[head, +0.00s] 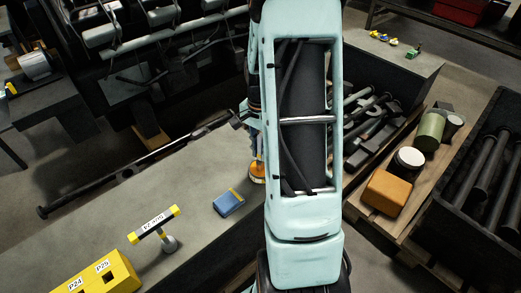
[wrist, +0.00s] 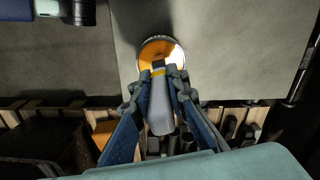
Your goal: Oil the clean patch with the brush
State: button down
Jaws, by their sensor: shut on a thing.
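My gripper (wrist: 158,88) is shut on the brush (wrist: 160,115), which has a grey handle and a yellow band. The brush's dark tip overlaps a round, bright-rimmed dish of amber liquid (wrist: 150,50) in the wrist view. I cannot tell whether the tip touches the liquid. In the head view the dish (head: 257,178) shows just left of my arm, on the grey bench (head: 190,215). My arm hides most of the gripper there. I cannot make out a clean patch in either view.
A blue block with a yellow edge (head: 229,205) lies left of the dish. A small labelled stand (head: 155,226) and a yellow marked block (head: 95,282) stand nearer. A long dark shaft (head: 135,168) lies along the bench's far side. Right is a wooden pallet (head: 400,222) with parts.

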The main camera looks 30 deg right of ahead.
jog(key=shift+r+p, duration=2.35)
jog(key=shift+r, duration=1.05)
jog(key=w+a+r+n+p, duration=0.1)
jog(key=w+a+r+n, duration=0.2)
jog(key=a+r+n, duration=0.55)
jog(key=w+a+r+n, duration=0.25)
jog(key=a+n, duration=0.25)
jog(key=a, duration=0.7)
notch_tip(320, 180, up, 9)
jog(key=s+p, duration=0.2)
jog(key=p, duration=1.6)
jog(key=shift+s+d+r, duration=0.2)
jog(key=shift+s, duration=0.1)
